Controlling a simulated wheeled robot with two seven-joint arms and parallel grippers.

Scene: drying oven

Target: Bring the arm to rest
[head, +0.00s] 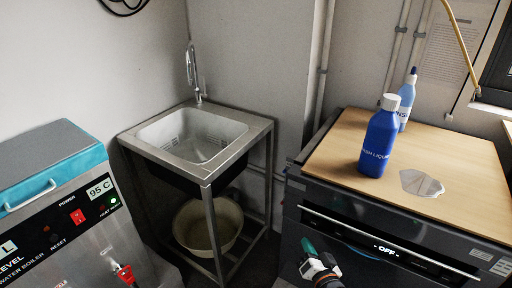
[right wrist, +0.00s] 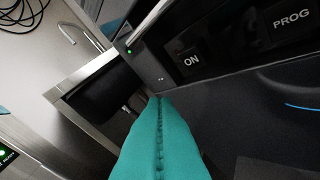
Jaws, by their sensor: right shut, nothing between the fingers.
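My right gripper (head: 309,247) shows at the bottom of the head view, with teal fingers and a white and black wrist. It is in front of the dark oven (head: 375,236), near its left side. In the right wrist view the teal fingers (right wrist: 160,100) are pressed together along a seam with nothing between them. The oven front (right wrist: 270,100) with its ON and PROG labels fills the right of that view. I cannot tell whether the fingers touch the oven. My left gripper is not in view.
A blue bottle (head: 380,138), a lighter blue bottle (head: 407,100) and a grey puddle-like patch (head: 421,183) are on the wooden top (head: 343,150). A metal sink (head: 194,137) stands left of the oven, with a basin (head: 208,226) below. A water boiler (head: 75,215) is at far left.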

